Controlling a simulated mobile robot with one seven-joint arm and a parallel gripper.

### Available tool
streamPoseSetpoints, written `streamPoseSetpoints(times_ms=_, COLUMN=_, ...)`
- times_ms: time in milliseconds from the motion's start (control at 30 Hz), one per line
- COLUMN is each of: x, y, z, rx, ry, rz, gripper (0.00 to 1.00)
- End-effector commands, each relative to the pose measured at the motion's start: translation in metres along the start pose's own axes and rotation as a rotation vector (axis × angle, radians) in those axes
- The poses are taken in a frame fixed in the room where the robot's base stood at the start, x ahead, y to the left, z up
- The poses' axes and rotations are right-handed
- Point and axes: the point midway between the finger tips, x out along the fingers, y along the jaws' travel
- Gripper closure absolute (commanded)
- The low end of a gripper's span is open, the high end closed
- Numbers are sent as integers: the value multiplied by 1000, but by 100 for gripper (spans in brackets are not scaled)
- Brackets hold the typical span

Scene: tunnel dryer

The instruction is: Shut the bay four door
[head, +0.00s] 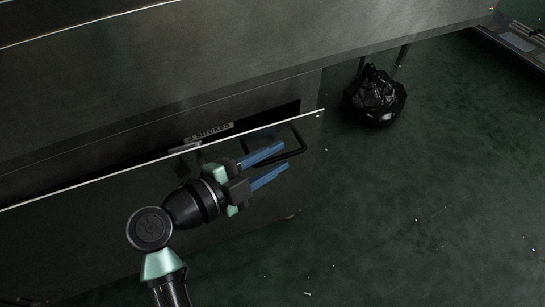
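A dark metal door (80,235) on the dryer stands open, its pale upper edge apart from the dryer's body. I see no bay number, so I cannot tell whether it is bay four. A black loop handle (302,140) shows near the door's right end. My gripper (285,156) is open in front of the door, its two blue fingers pointing right towards the handle. The fingers overlap part of the handle in the view; I cannot tell whether they touch it.
The dryer body (190,60) fills the upper left. Behind the door is a dark gap with a label (209,131) that seems to read "3 strokes". A black plastic bag (374,97) lies on the floor by a leg. The green floor (430,190) at right is mostly clear, with small scraps.

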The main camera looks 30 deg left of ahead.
Motion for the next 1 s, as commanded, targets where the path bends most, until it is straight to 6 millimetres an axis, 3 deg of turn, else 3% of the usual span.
streamPoseSetpoints(times_ms=33, x=0, y=0, z=0, rx=0, ry=0, rz=0, gripper=78)
streamPoseSetpoints(times_ms=167, x=0, y=0, z=0, rx=0, ry=0, rz=0, gripper=100)
streamPoseSetpoints(times_ms=1000, x=0, y=0, z=0, rx=-1, ry=0, rz=0, gripper=100)
